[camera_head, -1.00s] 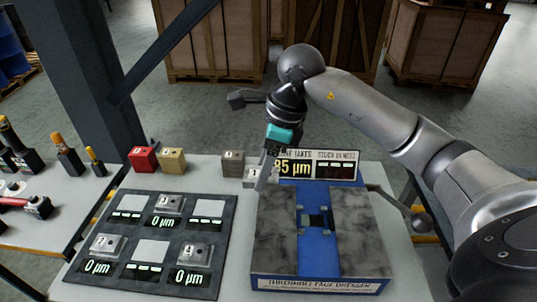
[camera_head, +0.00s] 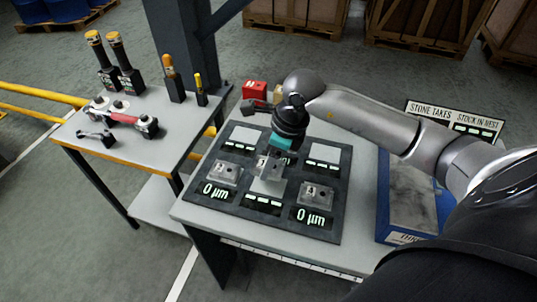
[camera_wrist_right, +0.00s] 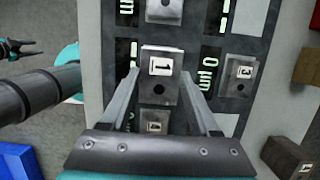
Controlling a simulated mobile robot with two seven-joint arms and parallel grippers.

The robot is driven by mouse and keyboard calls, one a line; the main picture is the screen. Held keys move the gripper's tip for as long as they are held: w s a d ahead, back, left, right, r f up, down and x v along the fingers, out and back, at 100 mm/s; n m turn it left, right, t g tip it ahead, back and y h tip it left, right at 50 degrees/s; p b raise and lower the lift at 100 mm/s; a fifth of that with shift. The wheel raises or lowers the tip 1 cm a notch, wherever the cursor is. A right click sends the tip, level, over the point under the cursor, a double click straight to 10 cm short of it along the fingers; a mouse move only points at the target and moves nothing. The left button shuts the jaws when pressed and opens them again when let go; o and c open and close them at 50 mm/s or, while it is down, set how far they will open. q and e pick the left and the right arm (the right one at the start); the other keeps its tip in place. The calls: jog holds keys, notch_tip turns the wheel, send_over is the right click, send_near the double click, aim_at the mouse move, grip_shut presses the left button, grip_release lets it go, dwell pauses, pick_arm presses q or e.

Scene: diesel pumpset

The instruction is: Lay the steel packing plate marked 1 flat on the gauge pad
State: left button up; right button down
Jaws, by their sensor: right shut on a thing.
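My right gripper (camera_head: 270,168) is shut on the steel packing plate marked 1 (camera_head: 263,164), over the front middle of the dark gauge board (camera_head: 214,208). The wrist view shows plate 1 (camera_wrist_right: 158,88) between the fingers, its number facing the camera. A pale gauge pad (camera_head: 268,187) lies below it, partly covered by the plate and gripper; its readout shows dashes. I cannot tell whether plate and pad touch. Plates sit on the pads to the left (camera_head: 227,173) and right (camera_head: 314,191), both reading 0 µm. My left gripper (camera_wrist_right: 20,47) shows small and dark; its jaw state is unclear.
Plate 3 (camera_wrist_right: 240,76) sits behind, hidden by my right arm in the head view. Two bare pads (camera_head: 245,137) (camera_head: 326,153) are at the back corners. A red block (camera_head: 255,90) stands behind the board. The blue dresser (camera_head: 383,205) is to the right, a tool table (camera_head: 154,101) to the left.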

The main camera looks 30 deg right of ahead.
aim_at(271, 186)
jog(key=shift+d+r, duration=0.1)
jog(key=shift+d, duration=0.05)
jog(key=shift+f+b, duration=2.2)
jog(key=shift+f, duration=0.15)
jog(key=shift+f+b, duration=0.1)
jog(key=shift+b, duration=0.2)
jog(key=shift+f+b, duration=0.55)
jog(key=shift+f, duration=0.05)
jog(key=shift+c, duration=1.7)
grip_release()
jog(key=o, duration=0.3)
jog(key=shift+s, duration=0.1)
